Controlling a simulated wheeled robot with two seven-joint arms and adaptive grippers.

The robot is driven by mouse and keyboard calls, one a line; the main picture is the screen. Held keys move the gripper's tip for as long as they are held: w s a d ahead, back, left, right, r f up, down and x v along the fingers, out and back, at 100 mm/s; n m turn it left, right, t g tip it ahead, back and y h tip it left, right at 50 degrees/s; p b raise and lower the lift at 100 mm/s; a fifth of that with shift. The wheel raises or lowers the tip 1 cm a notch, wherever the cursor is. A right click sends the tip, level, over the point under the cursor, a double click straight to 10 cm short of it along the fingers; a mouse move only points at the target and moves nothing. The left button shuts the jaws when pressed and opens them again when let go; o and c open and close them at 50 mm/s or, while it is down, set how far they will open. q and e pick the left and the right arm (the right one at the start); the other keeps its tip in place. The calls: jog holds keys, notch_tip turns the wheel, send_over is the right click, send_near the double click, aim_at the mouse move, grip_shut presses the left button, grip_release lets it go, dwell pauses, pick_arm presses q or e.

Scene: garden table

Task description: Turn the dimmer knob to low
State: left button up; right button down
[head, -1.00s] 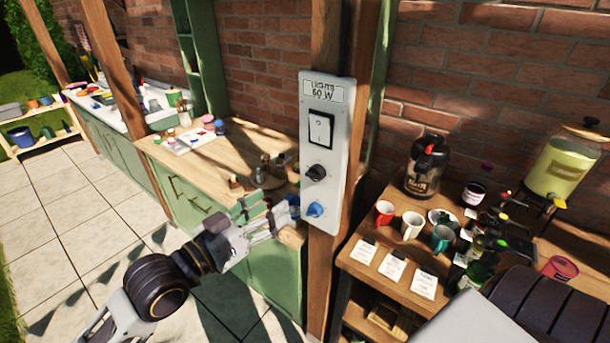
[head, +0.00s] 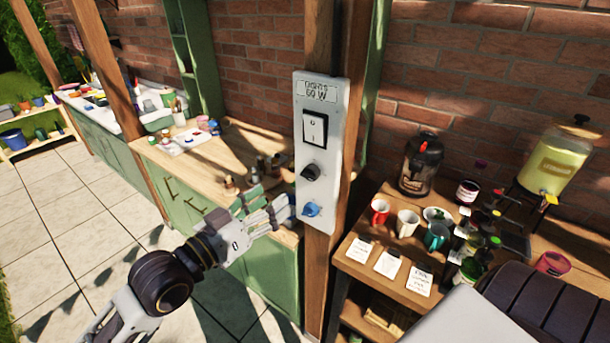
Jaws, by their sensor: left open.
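A white control panel (head: 330,92) marked "LIGHTS 60 W" is fixed to a wooden post. It carries a rocker switch (head: 314,129) at the top, a black knob (head: 311,172) below it and a blue knob (head: 311,210) at the bottom. Which knob is the dimmer cannot be read from any label. My left gripper (head: 284,210) is open, just left of the panel at the height of the blue knob. Its fingertips point at the blue knob; whether they touch the panel's edge I cannot tell. My right gripper is not in view.
The wooden post (head: 318,275) carries the panel. A green cabinet with a wooden counter (head: 200,160) stands behind my left gripper, holding small bottles. On the right, a wooden shelf (head: 345,262) holds mugs, cards, a coffee pot (head: 420,165) and a drink dispenser (head: 556,160).

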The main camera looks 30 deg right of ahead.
pick_arm(q)
jog(key=p, duration=0.1)
send_near(306, 176)
jog(key=shift+x, duration=1.85)
jog(key=shift+p+x, duration=0.8)
jog(key=shift+x, duration=2.25)
jog(key=shift+w, duration=0.1)
jog(key=c, duration=1)
jog(key=shift+m, duration=0.6)
jog(key=o, duration=1)
jog(key=shift+a, duration=0.15)
